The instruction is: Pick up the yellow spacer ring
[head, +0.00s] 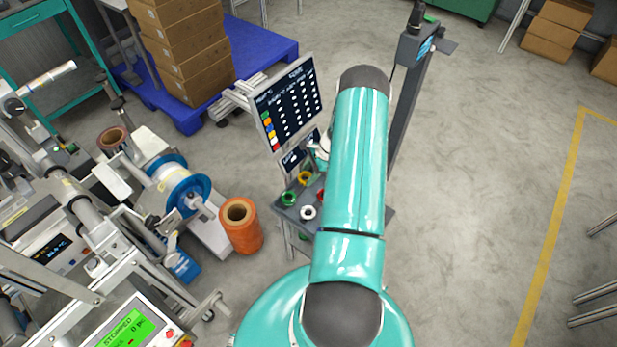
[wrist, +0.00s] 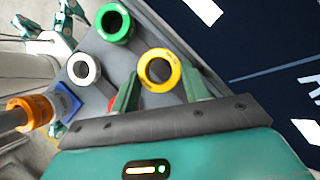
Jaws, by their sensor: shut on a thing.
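The yellow spacer ring (wrist: 159,53) is in the wrist view between the two fingertips of my gripper (wrist: 158,72), which is shut on it. The ring's hole faces the camera. In the head view the yellow ring (head: 305,175) shows at the left edge of my arm, over or on a small grey table. My arm hides much of the gripper there. I cannot tell whether the ring is clear of the tabletop.
The grey table (head: 288,213) also bears a green ring (wrist: 102,22), a white ring (wrist: 72,68) and a partly hidden red ring (wrist: 112,102). A dark display board (head: 290,105) stands behind it. An orange roll (head: 243,238) and machinery are left; open floor is right.

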